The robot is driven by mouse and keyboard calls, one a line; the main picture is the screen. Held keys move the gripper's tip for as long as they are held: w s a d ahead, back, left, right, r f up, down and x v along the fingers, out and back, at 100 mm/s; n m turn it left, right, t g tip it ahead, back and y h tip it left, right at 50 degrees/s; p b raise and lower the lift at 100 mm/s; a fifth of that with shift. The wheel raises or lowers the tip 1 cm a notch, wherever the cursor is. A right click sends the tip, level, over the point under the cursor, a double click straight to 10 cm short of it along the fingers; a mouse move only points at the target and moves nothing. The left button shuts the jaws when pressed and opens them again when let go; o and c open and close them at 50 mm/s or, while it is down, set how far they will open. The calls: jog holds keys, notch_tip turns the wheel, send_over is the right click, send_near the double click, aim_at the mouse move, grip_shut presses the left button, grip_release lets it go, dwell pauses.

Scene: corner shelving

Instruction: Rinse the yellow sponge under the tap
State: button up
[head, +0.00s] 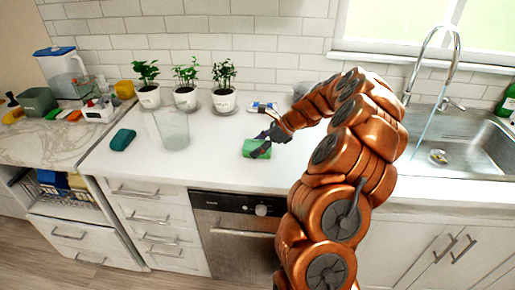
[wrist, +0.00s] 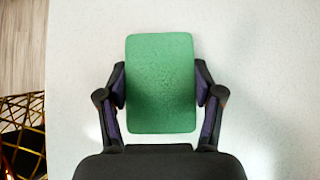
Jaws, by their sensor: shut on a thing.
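My gripper (head: 268,143) is shut on a green sponge (head: 256,148) at the middle of the white counter. In the wrist view the green sponge (wrist: 160,85) sits between both fingers; whether it touches the counter I cannot tell. The tap (head: 444,45) arches over the steel sink (head: 480,145) at the right, with a pale stream running down from it. A small yellowish thing (head: 438,156) lies in the sink; I cannot tell if it is a sponge or the drain. Yellow pieces (head: 77,181) show in the wire basket at the left.
A clear glass (head: 172,130) and a teal sponge-like block (head: 122,139) stand left of my gripper. Several potted plants (head: 185,97) line the wall. A green bottle (head: 507,102) stands right of the sink. The counter in front of the plants is mostly clear.

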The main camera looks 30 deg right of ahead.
aim_at(250, 144)
notch_tip(250, 144, up, 2)
jog(key=shift+d+r+b, duration=0.1)
jog(key=shift+r+b, duration=0.15)
jog(key=shift+b, duration=0.2)
jog(key=shift+s+r, duration=0.2)
jog(key=shift+r, duration=0.15)
jog(key=s+d+b, duration=0.1)
jog(key=s, duration=0.4)
jog(key=s+r+b, duration=0.1)
jog(key=s, duration=0.4)
jog(key=s+d+b, duration=0.1)
jog(key=s, duration=0.4)
jog(key=shift+s+d+r+b, duration=0.2)
jog(key=shift+d+b, duration=0.1)
jog(key=shift+d, duration=0.05)
jog(key=shift+w, duration=0.1)
